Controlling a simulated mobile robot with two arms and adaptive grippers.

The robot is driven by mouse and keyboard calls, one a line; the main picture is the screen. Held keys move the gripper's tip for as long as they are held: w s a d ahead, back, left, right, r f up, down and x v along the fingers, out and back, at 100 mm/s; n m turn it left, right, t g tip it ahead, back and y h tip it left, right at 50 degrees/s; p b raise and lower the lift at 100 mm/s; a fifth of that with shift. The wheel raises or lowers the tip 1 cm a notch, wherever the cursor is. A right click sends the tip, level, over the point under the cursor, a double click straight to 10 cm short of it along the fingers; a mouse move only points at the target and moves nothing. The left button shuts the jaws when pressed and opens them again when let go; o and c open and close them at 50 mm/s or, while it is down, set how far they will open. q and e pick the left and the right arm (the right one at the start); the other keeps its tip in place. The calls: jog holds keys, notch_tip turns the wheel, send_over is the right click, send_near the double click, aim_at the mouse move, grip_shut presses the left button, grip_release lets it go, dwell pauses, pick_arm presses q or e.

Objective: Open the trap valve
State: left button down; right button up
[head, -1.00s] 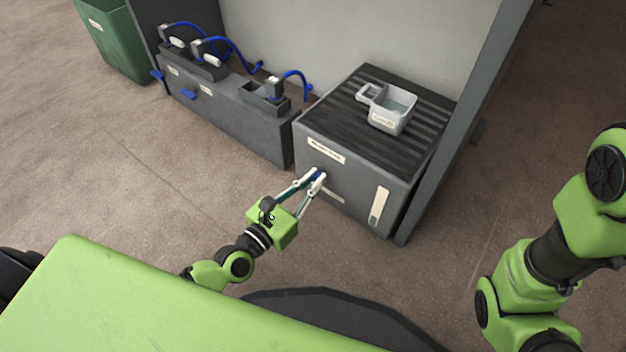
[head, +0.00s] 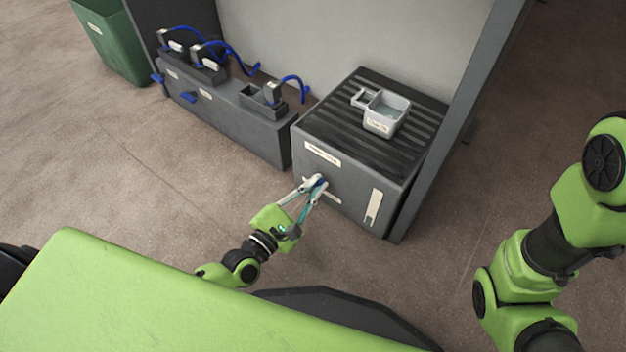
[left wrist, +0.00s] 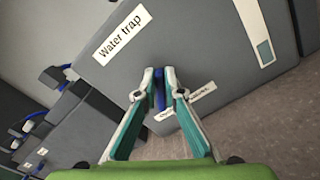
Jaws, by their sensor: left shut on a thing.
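The water trap (head: 338,184) is a grey box with a slatted dark top. Its label "Water trap" reads in the left wrist view (left wrist: 122,36). A small blue valve handle (left wrist: 160,90) sits on its front face, above a second label that is partly covered. My left gripper (head: 314,182) is shut on the blue handle, with a fingertip on each side of it. The fingers hide part of the handle. My right arm (head: 545,250) is at the right of the head view; its gripper is out of the picture.
A grey cup with a side handle (head: 385,128) stands on the slatted top. A low grey unit (head: 235,125) with blue hoses and blue handles stands to the left. A green bin (head: 112,42) is at the far left. A grey post (head: 465,110) rises right of the box.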

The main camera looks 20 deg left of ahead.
pick_arm(q)
jog(key=m+p, duration=0.1)
jog(key=m, duration=0.1)
jog(key=m+p, duration=0.1)
jog(key=m, duration=0.1)
jog(key=m+p, duration=0.1)
jog(key=m, duration=0.1)
jog(key=shift+s+d+f, duration=0.2)
jog(key=shift+d+f, duration=0.15)
jog(key=shift+f, duration=0.05)
jog(key=shift+f+m+p, duration=0.25)
jog(key=shift+m+p, duration=0.2)
jog(key=shift+m, duration=0.75)
jog(key=shift+f+m+p, duration=0.2)
jog(key=shift+m+p, duration=0.2)
jog(key=shift+m, duration=0.8)
jog(key=c, duration=2.1)
grip_release()
jog(key=shift+c, duration=0.2)
jog(key=v, duration=0.7)
jog(key=shift+s, duration=0.25)
